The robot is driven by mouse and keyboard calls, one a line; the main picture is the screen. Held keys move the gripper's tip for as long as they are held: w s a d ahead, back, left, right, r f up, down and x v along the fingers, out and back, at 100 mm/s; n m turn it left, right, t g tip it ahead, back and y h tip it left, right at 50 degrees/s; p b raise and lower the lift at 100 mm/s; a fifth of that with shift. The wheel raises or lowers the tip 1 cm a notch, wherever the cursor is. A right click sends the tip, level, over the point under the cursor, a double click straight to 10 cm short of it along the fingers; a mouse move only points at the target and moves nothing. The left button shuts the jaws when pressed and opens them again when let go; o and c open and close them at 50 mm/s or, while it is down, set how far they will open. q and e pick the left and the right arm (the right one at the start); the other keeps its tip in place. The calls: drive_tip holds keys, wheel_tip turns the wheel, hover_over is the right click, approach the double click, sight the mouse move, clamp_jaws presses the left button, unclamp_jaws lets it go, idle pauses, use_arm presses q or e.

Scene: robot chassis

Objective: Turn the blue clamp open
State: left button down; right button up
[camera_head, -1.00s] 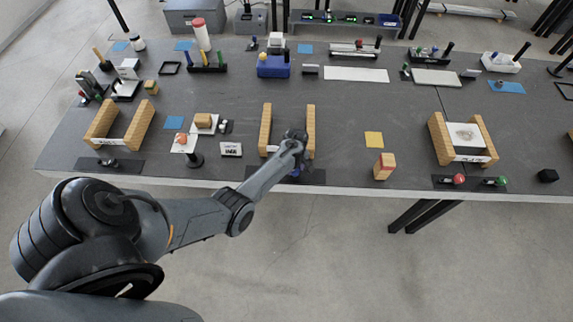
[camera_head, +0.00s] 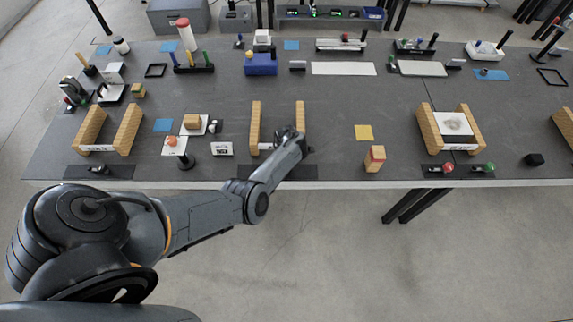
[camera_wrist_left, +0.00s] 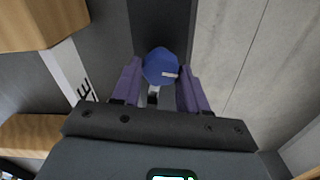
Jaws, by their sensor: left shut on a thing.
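The blue clamp (camera_wrist_left: 161,66) shows in the left wrist view as a round blue knob with a small pale mark, above a dark mat (camera_wrist_left: 160,25). My left gripper (camera_wrist_left: 159,80) has its purple fingers on either side of the knob and is shut on it. In the head view my left arm reaches to the front edge of the table, and its wrist (camera_head: 290,145) hides the clamp and the fingers. My right gripper is not in view.
Wooden blocks (camera_head: 255,125) stand upright on both sides behind the wrist, with a white label strip between them. A small wooden block (camera_head: 375,158) stands to the right. The table's front edge (camera_head: 340,184) is close by.

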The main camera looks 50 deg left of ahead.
use_arm(q)
drive_tip(key=shift+n, duration=1.2)
drive_tip(key=c, duration=0.6)
unclamp_jaws()
wheel_tip(320, 180, up, 11)
drive_tip(key=p, duration=0.3)
drive_tip(key=shift+f, duration=0.15)
drive_tip(key=shift+s, duration=0.15)
